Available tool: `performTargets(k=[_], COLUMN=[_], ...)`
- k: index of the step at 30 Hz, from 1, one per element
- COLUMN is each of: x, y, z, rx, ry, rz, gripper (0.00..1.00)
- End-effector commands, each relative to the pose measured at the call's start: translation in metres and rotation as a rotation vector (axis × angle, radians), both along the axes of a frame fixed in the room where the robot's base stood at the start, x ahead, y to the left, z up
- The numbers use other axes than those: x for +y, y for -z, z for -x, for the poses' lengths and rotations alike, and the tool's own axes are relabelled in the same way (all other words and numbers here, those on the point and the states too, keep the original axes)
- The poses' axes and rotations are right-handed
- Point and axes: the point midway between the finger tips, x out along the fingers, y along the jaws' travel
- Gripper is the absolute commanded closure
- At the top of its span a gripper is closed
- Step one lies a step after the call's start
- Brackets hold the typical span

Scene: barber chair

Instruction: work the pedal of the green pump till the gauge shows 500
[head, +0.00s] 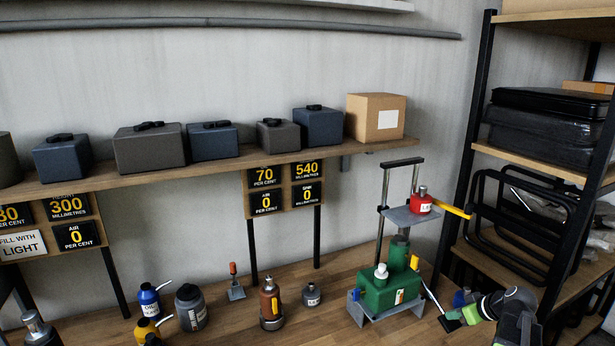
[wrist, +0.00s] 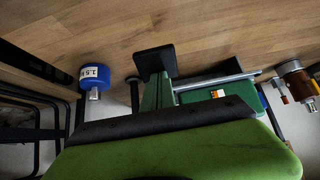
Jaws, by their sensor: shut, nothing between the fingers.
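The black-framed shelf (head: 462,180) stands close behind my arm. Bottles, a brown jack (head: 270,305) and a small grey weight (head: 311,295) stand left of the pump. Another board (head: 68,206) reads 300 millimetres.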

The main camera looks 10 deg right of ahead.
Motion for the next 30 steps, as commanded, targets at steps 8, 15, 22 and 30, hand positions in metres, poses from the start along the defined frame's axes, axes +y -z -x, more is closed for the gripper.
performTargets(k=[8,15,22,30], x=[0.0,0.0,0.001,0.003], y=[0.008,0.011,0.021,0.028], z=[0.001,0.0,-0.003,-0.007], rx=[0.009,0.01,0.01,0.011], ry=[-0.002,-0.002,-0.004,-0.004], rz=[0.003,0.003,0.003,0.003], gripper=[1.0,1.0,1.0,1.0])
